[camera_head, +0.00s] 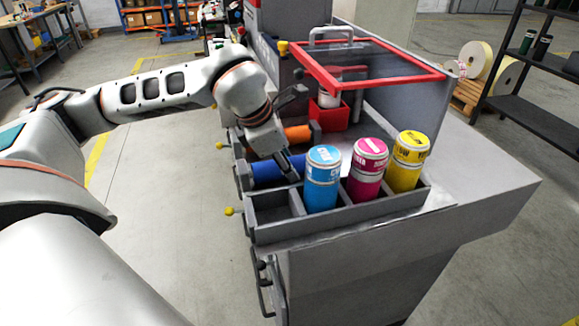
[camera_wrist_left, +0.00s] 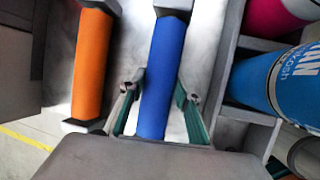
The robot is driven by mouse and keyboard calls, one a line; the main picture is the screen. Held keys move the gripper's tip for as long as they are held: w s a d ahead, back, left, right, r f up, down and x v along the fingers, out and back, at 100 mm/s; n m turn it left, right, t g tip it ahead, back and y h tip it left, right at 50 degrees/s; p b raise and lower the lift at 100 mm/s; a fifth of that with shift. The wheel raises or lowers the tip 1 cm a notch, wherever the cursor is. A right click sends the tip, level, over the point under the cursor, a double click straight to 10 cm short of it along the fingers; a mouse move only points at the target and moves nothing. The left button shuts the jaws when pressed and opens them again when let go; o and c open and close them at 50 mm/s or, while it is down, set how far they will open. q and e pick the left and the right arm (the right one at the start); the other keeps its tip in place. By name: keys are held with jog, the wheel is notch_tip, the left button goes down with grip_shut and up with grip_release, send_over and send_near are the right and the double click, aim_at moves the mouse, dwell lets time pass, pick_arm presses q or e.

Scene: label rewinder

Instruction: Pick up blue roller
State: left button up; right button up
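The blue roller (camera_head: 272,172) lies on the machine's near side, in front of an orange roller (camera_head: 297,133). My left gripper (camera_head: 285,166) is over the blue roller in the head view and hides part of it. In the left wrist view the blue roller (camera_wrist_left: 162,78) runs between the two fingers of my left gripper (camera_wrist_left: 162,104). The fingers stand apart on either side of it, with gaps visible, so the gripper is open. The orange roller (camera_wrist_left: 91,65) lies parallel to the left there. My right gripper is not in view.
A grey divided tray (camera_head: 345,217) stands right of the blue roller, holding a cyan canister (camera_head: 322,180), a magenta canister (camera_head: 367,170) and a yellow canister (camera_head: 408,162). A red-framed clear cover (camera_head: 395,76) and a red box (camera_head: 330,118) are behind.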

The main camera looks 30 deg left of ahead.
pick_arm(q)
jog(key=shift+r, duration=0.1)
grip_shut()
notch_tip(320, 180, up, 10)
jog(key=shift+p, duration=0.4)
jog(key=shift+a, duration=0.15)
